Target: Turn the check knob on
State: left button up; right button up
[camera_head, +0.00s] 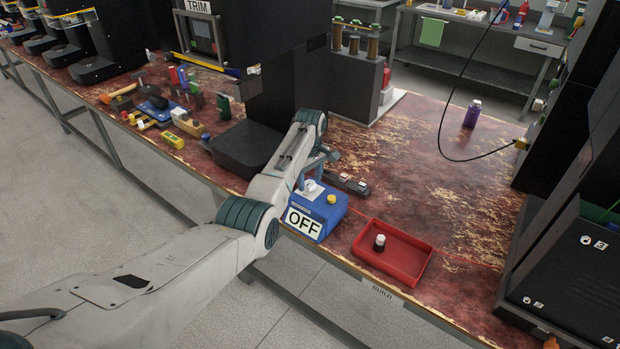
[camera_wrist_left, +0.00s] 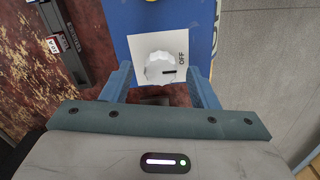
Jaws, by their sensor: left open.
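The check knob is a white round knob (camera_wrist_left: 160,68) with a dark pointer line, on a white plate marked OFF, on top of a blue box. In the wrist view the pointer line points toward the word OFF. The blue box (camera_head: 330,214) stands at the table's front edge in the head view, with a yellow button (camera_head: 331,199) and a white OFF sign (camera_head: 304,223). My left gripper (camera_wrist_left: 160,82) is open, its two fingers on either side of the knob in the picture; I cannot tell whether they touch it. In the head view the gripper (camera_head: 312,178) is above the box, partly hiding the knob.
A black machine (camera_head: 285,90) stands farther back. A purple bottle (camera_head: 472,115) stands at the back right; the table between is mostly clear.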

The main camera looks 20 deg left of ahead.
pick_arm(q)
jog(key=shift+f, duration=0.3)
jog(key=c, duration=0.9)
jog(key=shift+c, duration=0.3)
pick_arm(e)
jog(key=shift+a, duration=0.2)
jog(key=shift+a+r, duration=0.1)
